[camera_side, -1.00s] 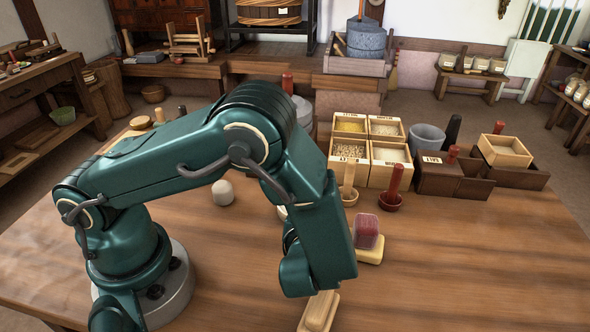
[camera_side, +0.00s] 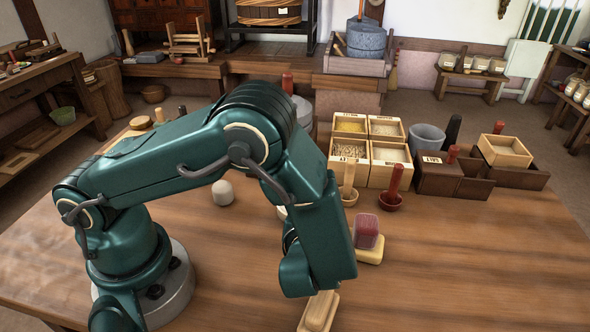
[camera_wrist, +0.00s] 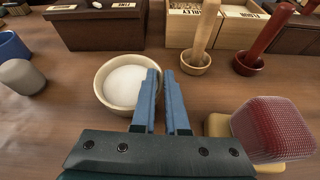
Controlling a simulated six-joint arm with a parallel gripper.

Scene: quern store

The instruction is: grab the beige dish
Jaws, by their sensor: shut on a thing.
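The beige dish (camera_wrist: 101,92) is round, with a white fill inside, and stands on the wooden table in the wrist view. In the side view only a sliver of it (camera_side: 281,212) shows behind my arm. My gripper (camera_wrist: 161,73) is at the dish's right side in the wrist view, its two blue fingers close together, shut on the right rim. The exact contact at the rim is partly hidden by the left finger. In the side view my gripper is hidden behind my forearm.
A red block (camera_wrist: 272,128) on a yellow base (camera_wrist: 217,124) lies close right of my gripper. Two pestles (camera_wrist: 203,35) (camera_wrist: 268,40) in small cups and grain boxes (camera_side: 372,150) stand behind. A grey-white rounded piece (camera_wrist: 22,77) is at left. A wooden brush-like block (camera_side: 318,312) lies near the front.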

